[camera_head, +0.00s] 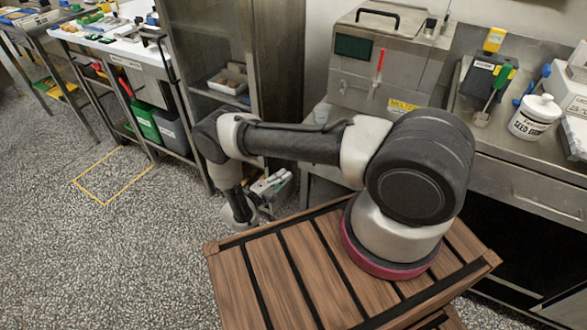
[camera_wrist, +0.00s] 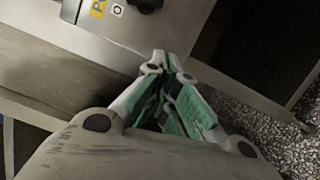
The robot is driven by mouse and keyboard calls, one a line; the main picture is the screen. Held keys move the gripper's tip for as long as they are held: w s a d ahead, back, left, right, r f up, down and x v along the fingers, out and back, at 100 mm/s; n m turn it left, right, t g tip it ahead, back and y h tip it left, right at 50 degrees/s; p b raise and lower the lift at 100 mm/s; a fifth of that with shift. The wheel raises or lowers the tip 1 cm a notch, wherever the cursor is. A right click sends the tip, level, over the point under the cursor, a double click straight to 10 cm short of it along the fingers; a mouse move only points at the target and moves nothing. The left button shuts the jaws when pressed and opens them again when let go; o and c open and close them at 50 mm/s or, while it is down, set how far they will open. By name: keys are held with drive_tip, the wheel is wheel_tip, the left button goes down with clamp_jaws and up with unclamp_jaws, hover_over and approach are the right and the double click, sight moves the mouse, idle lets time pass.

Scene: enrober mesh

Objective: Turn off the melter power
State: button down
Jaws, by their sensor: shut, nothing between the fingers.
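The melter (camera_head: 385,70) is a stainless steel box on the counter. It has a dark screen, a red-handled lever (camera_head: 380,60), a black top handle and a yellow label. In the wrist view, a black knob (camera_wrist: 146,4) is cut off by the top edge. A yellow label starting "PO" (camera_wrist: 98,8) and a small white "O" mark (camera_wrist: 118,10) sit beside it on a metal panel. My gripper (camera_wrist: 164,62) is shut and empty, with its tips below and apart from the knob. In the head view my gripper (camera_head: 270,186) is low, left of the melter and partly hidden.
A steel cabinet (camera_head: 205,45) stands left of the melter. A white lidded pot (camera_head: 534,118) and a dark device with a green-handled tool (camera_head: 490,90) are on the right counter. My wooden-slatted base is in front. Speckled floor (camera_head: 130,240) at left is open.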

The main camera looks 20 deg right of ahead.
drive_tip(key=shift+v, duration=1.5)
drive_tip(key=shift+f, duration=0.1)
